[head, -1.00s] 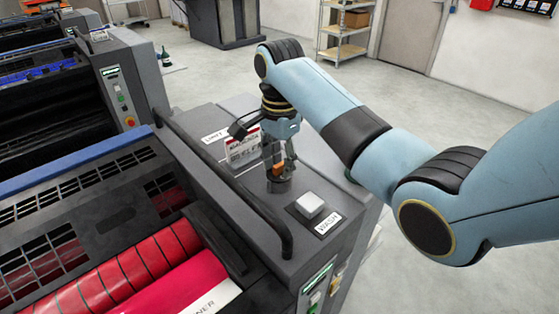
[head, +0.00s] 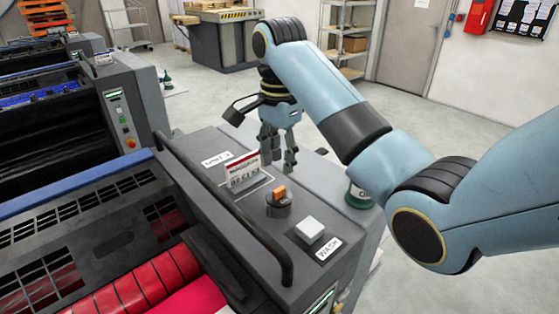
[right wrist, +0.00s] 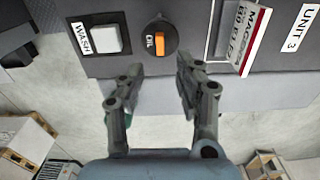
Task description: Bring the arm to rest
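My right gripper (head: 279,158) is open and empty, held above the far edge of the grey printing unit's top (head: 232,200). In the right wrist view its two fingers (right wrist: 157,75) are spread apart with floor showing between them. A round dark knob with an orange grip (head: 279,197) sits on the unit, nearer than the gripper and apart from it. The knob also shows in the right wrist view (right wrist: 159,41), just beyond the fingertips, labelled "OIL". My left gripper is not in view.
A white square button (head: 309,230) labelled "WASH" lies beside the knob. A small upright red-and-white card (head: 243,171) stands behind it. A black handrail (head: 230,215) runs along the unit's left.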

